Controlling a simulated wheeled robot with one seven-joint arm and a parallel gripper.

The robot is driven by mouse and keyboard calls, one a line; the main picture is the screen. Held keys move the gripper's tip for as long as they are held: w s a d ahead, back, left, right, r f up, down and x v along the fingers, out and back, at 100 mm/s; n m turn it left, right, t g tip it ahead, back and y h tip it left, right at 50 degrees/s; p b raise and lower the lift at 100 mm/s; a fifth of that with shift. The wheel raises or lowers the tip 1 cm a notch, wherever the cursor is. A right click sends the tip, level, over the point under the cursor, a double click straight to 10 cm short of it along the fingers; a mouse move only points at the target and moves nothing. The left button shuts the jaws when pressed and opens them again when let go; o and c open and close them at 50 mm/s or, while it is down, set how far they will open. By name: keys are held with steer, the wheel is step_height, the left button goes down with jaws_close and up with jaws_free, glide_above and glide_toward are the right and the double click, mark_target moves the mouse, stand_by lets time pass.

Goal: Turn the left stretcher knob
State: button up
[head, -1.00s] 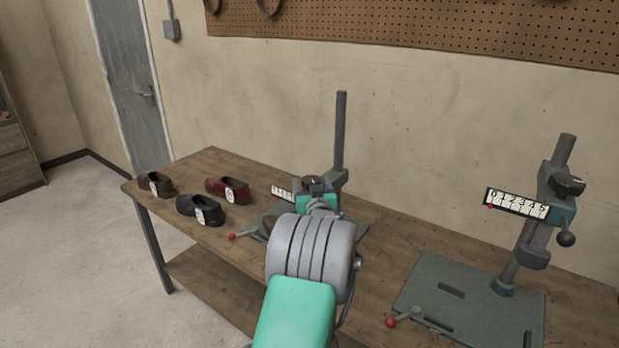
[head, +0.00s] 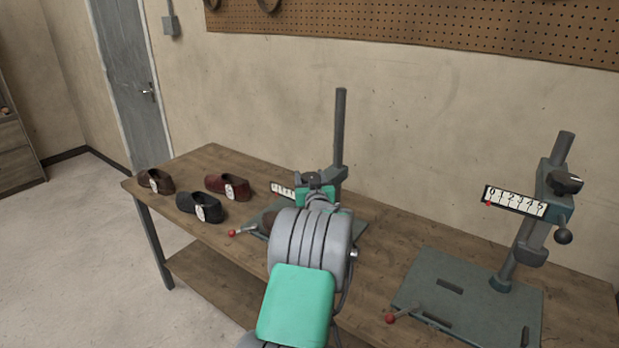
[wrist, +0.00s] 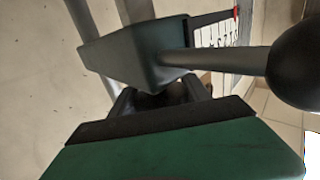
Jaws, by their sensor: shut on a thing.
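The left stretcher (head: 340,130) stands on the bench behind my arm, with its upright post and part of its scale (head: 282,190) showing. In the head view my arm covers most of its head, and the knob cannot be made out clearly. In the wrist view my gripper (wrist: 161,96) is shut on the dark left stretcher knob (wrist: 160,100), which sits between the two fingers against the grey-green housing (wrist: 135,55). The scale (wrist: 218,38) with a red pointer shows beyond it. A black ball handle (wrist: 298,62) on a grey rod is to the right, close to the gripper.
The right stretcher (head: 470,290) stands apart on the bench, its scale (head: 514,202) pointer at 0. The wall is behind.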

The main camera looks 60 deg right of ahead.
steer(key=c, duration=0.3)
steer(key=shift+f, duration=0.1)
steer(key=shift+c, duration=0.2)
steer(key=shift+b, duration=0.5)
steer(key=t+b, duration=0.1)
steer(key=b, duration=0.1)
steer(key=shift+f+n+y+b, duration=0.35)
steer(key=shift+n+y, duration=0.05)
steer(key=n+t+y+b, duration=0.2)
steer(key=b, duration=0.3)
steer(key=shift+w+a+f, duration=0.1)
steer(key=shift+f, duration=0.05)
steer(key=n+t+y+b, duration=0.2)
steer(key=y, duration=0.1)
steer(key=shift+w+a+r+b, duration=0.15)
steer(key=shift+a+r+b, duration=0.05)
steer(key=shift+r+b, duration=0.15)
steer(key=shift+w+a+r+n+t+y+p, duration=0.15)
steer(key=shift+n+t+y+p, duration=0.15)
steer(key=shift+n+y, duration=0.2)
steer(key=shift+s+a+r+n+t+y+p, duration=0.15)
steer(key=shift+n+t+y, duration=0.2)
steer(key=shift+y, duration=0.25)
steer(key=shift+w+f+n+y, duration=0.1)
steer(key=shift+w+n+y, duration=0.1)
steer(key=shift+n+y, duration=0.25)
